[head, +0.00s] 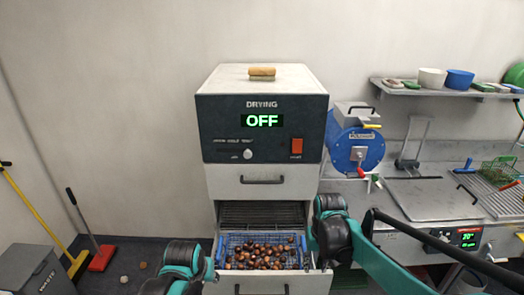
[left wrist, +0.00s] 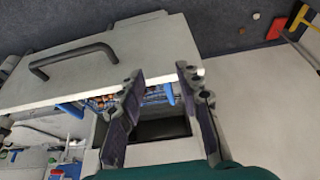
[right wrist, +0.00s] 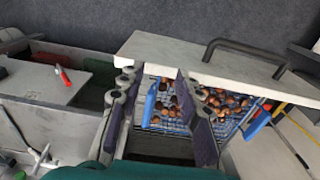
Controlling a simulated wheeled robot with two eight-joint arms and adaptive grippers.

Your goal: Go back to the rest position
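The wire basket (head: 232,243) has blue handles and holds several brown chestnuts (head: 258,256). It sits in the pulled-out lower drawer (head: 262,284) of the drying machine (head: 262,130). My left gripper (head: 210,272) is at the basket's left side. In the left wrist view its fingers (left wrist: 158,75) are apart and empty, with part of a blue handle (left wrist: 169,94) showing between them. My right gripper (head: 309,242) is at the basket's right side. In the right wrist view its fingers (right wrist: 158,78) are apart, with a blue handle (right wrist: 150,102) visible between them; contact is unclear.
A steel counter (head: 430,198) and a blue drum machine (head: 358,146) stand to the right. A red dustpan (head: 101,258), a yellow broom (head: 75,265) and a grey bin (head: 38,272) are at the left.

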